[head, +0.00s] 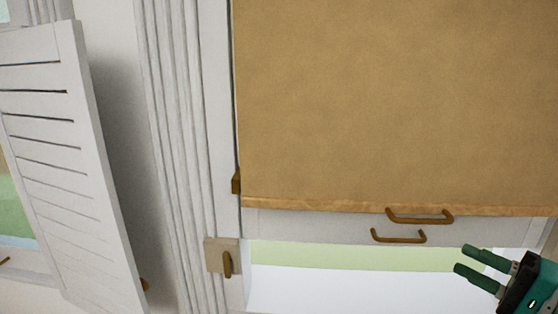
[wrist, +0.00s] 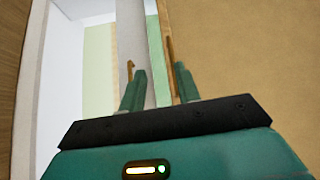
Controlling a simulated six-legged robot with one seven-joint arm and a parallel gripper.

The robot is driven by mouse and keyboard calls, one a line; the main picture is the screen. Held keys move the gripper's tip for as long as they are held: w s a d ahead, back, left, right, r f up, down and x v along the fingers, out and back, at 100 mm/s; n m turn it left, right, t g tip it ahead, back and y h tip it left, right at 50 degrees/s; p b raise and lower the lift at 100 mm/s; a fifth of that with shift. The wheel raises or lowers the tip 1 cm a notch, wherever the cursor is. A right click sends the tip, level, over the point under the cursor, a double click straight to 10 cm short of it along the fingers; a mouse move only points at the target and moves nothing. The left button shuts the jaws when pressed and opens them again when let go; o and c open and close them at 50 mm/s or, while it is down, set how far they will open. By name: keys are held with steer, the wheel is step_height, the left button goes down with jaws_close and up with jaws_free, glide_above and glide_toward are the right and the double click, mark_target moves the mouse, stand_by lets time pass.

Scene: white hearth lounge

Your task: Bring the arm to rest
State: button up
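My gripper (head: 468,260) is at the lower right of the head view, with its two green fingers apart and nothing seen between them. It is below and to the right of two brass handles on the window. In the wrist view my gripper (wrist: 158,85) points toward the window, with its fingers spread and the handles seen beyond the fingertips. The upper handle (head: 420,218) is by the hem of a tan blind (head: 390,100). The lower handle (head: 398,238) is on the white rail just under it. Both handles appear clear of the fingers, though the exact gap is hard to tell.
A white louvred shutter (head: 60,160) stands open at the left. A brass latch (head: 227,263) sits on a beige plate on the window frame (head: 190,150). The bright pane (head: 340,258) shows below the rail. The blind also fills the right of the wrist view (wrist: 250,60).

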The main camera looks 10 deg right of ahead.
steer(key=s+a+f+n+g+h, duration=0.1)
steer(key=a+f+n+g+h, duration=0.3)
steer(key=a, duration=0.8)
steer(key=s+a+f+n+g+h, duration=0.1)
steer(key=a+f+n+g+h, duration=0.4)
steer(key=a, duration=0.7)
steer(key=shift+f+n+g+h, duration=0.35)
steer(key=shift+f+h, duration=0.35)
steer(key=shift+h, duration=0.3)
steer(key=shift+s+a, duration=0.1)
